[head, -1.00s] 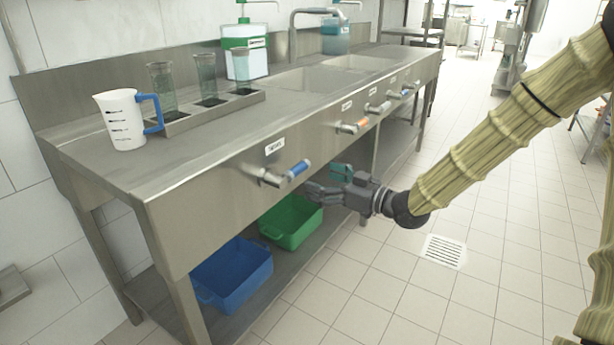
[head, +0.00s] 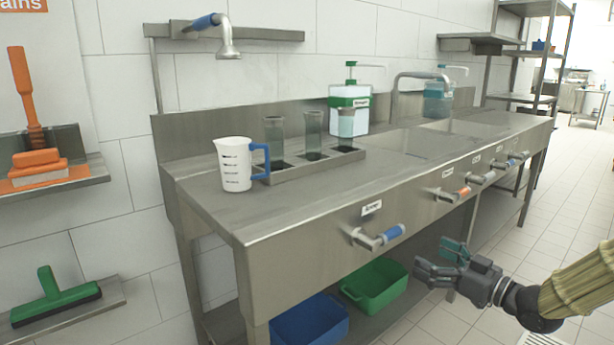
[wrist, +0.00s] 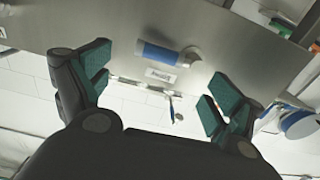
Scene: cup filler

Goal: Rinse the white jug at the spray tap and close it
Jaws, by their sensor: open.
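The white jug (head: 235,166) with a blue handle stands upright on the left end of the steel counter. A wall-mounted spout with a flared head (head: 228,45) and a blue grip hangs above and behind it. A front-panel tap with a blue lever (head: 391,233) sits under a small label; in the wrist view its blue lever (wrist: 160,54) shows ahead of the fingers. My gripper (head: 432,260) is open and empty, in front of the counter, below and right of that lever and apart from it. Its spread fingers (wrist: 155,88) also show in the wrist view.
A rack (head: 305,165) with clear beakers stands right of the jug, with a green-and-white soap bottle (head: 347,108) behind. Further taps, one orange (head: 464,192), line the panel. Blue (head: 310,325) and green (head: 375,287) bins sit below. The front left counter is clear.

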